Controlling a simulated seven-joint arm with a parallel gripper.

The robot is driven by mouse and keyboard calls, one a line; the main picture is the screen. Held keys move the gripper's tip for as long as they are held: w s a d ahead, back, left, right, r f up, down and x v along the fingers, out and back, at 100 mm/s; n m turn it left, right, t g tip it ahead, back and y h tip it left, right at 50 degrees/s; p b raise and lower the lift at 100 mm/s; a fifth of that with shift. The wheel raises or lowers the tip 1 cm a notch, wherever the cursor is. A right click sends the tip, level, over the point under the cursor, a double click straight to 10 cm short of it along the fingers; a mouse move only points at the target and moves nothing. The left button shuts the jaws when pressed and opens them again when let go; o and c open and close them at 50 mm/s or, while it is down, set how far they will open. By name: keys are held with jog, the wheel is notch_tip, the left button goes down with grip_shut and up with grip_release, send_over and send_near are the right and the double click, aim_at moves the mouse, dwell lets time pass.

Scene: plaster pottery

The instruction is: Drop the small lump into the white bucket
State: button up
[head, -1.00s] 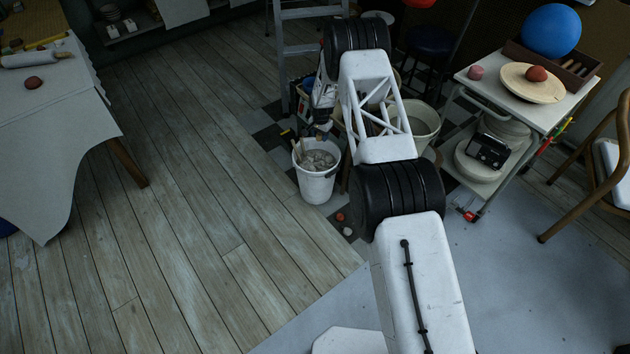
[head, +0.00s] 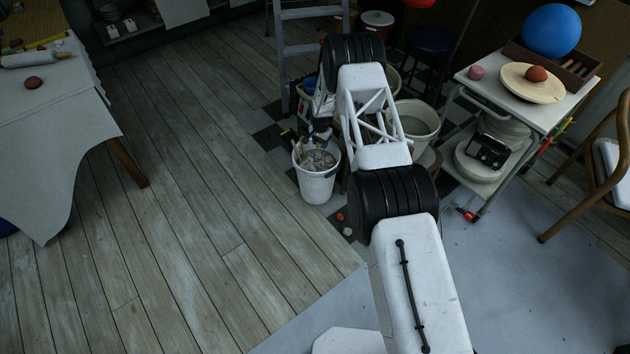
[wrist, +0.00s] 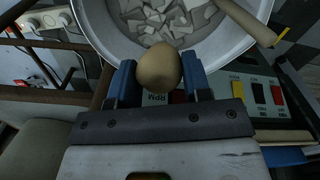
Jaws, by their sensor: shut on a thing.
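The small lump (wrist: 159,68) is tan and rounded. In the wrist view it sits between the two blue fingers of my gripper (wrist: 158,60), which is shut on it. The white bucket (head: 316,186) stands on the floor left of my arm in the head view, with pale scraps and tool handles inside. In the wrist view its rim (wrist: 107,55) and the scraps show just beyond the fingertips, and the lump overlaps the near rim in the picture. The gap between lump and bucket cannot be told. In the head view I cannot make out the lump.
A wooden handle (wrist: 246,22) sticks out over the bucket's rim. A larger pale bucket (head: 418,122) stands to the right behind my arm. A ladder (head: 283,50) rises behind. Small balls (head: 340,217) lie on the floor. A trolley (head: 535,95) stands at right.

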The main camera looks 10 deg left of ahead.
jog(key=shift+f, duration=0.6)
jog(key=o, duration=1)
jog(key=shift+o, duration=0.2)
jog(key=shift+r, duration=0.15)
jog(key=shift+r, duration=3.75)
jog(key=shift+r, duration=0.1)
